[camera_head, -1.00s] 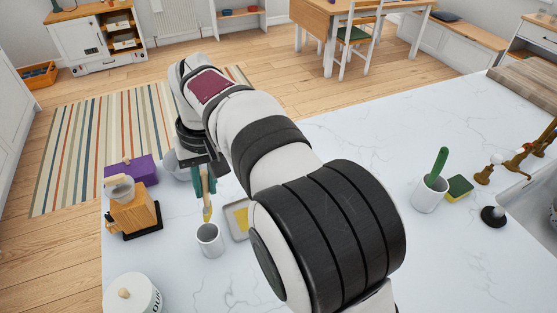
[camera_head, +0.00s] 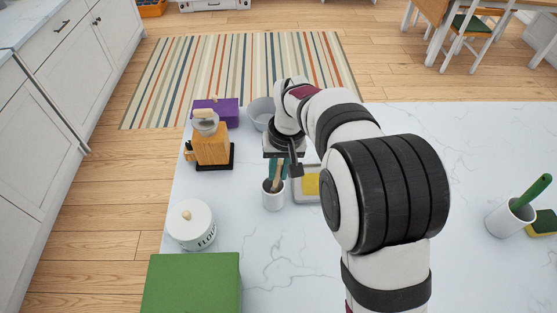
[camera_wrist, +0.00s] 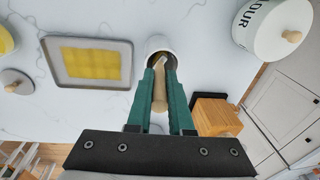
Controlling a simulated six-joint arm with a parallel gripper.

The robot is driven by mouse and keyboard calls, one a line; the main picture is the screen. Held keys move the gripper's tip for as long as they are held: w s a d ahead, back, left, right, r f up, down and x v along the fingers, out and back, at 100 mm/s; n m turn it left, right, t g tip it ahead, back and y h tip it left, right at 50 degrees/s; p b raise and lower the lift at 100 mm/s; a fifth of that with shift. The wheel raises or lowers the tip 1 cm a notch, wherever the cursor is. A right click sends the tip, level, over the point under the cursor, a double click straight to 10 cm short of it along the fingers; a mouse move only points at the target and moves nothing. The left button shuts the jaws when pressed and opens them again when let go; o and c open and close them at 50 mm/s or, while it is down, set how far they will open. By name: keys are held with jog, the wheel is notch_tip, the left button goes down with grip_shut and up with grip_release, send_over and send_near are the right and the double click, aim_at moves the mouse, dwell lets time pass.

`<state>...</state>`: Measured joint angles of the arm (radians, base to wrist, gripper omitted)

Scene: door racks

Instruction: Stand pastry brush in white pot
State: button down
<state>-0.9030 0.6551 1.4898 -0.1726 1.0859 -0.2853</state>
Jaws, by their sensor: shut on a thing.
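The white pot (camera_head: 273,202) stands upright on the marble counter, directly below my gripper. It also shows in the wrist view (camera_wrist: 153,43), with its mouth facing the camera. My gripper (camera_head: 276,180) has teal fingers (camera_wrist: 160,88) shut on the wooden handle of the pastry brush (camera_wrist: 160,92). The brush (camera_head: 279,172) points down, and its lower end is within the pot's mouth. The bristles are hidden in the pot, and I cannot tell whether they touch its bottom. The fingertips are close to the rim.
A tray with a yellow slab (camera_head: 311,184) lies right of the pot. A wooden grinder (camera_head: 212,147), flour canister (camera_head: 191,226) and green box (camera_head: 192,284) stand left. Another white pot (camera_head: 508,218) with a green-handled item stands far right.

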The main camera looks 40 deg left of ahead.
jog(key=shift+f, duration=0.35)
jog(key=c, duration=0.7)
grip_release()
jog(key=shift+c, duration=0.2)
notch_tip(320, 180, up, 16)
jog(key=d, duration=0.2)
jog(key=shift+w+f, duration=0.15)
jog(key=shift+w, duration=0.1)
